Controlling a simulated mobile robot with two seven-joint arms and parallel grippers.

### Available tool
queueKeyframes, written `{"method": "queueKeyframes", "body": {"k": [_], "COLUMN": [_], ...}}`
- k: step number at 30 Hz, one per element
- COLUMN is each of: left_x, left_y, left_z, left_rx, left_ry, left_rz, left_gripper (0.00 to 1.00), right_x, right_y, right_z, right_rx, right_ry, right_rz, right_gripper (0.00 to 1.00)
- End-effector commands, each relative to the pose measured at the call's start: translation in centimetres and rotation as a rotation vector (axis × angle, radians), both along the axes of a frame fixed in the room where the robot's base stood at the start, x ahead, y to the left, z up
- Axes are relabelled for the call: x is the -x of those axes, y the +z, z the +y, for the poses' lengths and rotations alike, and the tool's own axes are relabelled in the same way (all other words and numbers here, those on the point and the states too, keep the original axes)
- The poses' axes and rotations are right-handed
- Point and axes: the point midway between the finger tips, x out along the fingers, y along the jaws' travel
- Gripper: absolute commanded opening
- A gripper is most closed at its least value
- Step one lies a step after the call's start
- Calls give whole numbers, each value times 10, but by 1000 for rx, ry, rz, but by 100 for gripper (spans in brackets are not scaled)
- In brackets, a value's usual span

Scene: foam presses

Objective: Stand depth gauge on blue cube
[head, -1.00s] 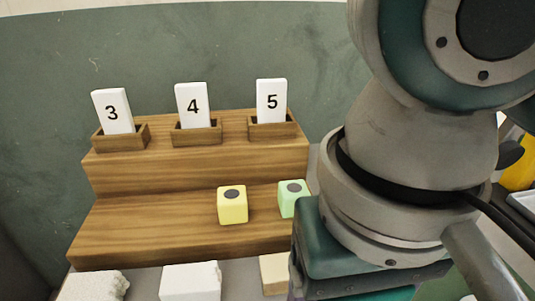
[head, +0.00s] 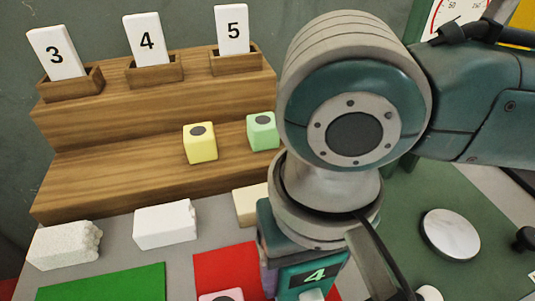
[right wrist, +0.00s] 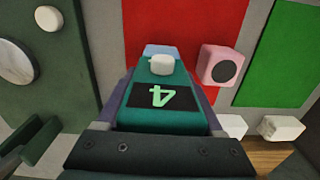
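The depth gauge (head: 308,276) is a teal block with a green "4" on a dark display and a white knob. In the right wrist view the depth gauge (right wrist: 160,122) lies between the two fingers of my right gripper (right wrist: 162,95), which is shut on it. A pale blue shape (right wrist: 160,49) shows just beyond its far end over the red mat. It may be the blue cube, mostly hidden by the gauge; I cannot tell whether they touch. My left gripper is not in view.
A pink cube (right wrist: 220,66) with a dark spot sits close beside the gauge, near a red mat (right wrist: 205,20) and a green mat (right wrist: 283,60). A wooden step (head: 110,170) carries a yellow cube (head: 200,143), a green cube (head: 262,131) and number cards. White foam blocks (head: 165,224) lie before it.

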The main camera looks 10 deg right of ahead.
Motion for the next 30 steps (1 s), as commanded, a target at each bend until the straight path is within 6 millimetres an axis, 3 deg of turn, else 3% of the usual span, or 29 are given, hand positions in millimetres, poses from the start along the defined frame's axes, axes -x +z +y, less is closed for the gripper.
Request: {"method": "queueKeyframes", "body": {"k": [1,8,17,20,30], "left_x": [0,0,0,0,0], "left_y": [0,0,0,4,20], "left_z": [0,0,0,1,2], "left_rx": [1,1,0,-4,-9], "left_ry": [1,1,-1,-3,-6], "left_rz": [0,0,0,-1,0], "left_gripper": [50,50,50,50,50], "right_x": [0,0,0,0,-1], "right_y": [0,0,4,16,92], "right_z": [0,0,0,0,1], "right_rx": [0,0,0,-2,-3], "right_ry": [0,0,0,0,0], "right_rz": [0,0,-1,0,-2], "right_gripper": [73,98,98,98,98]}}
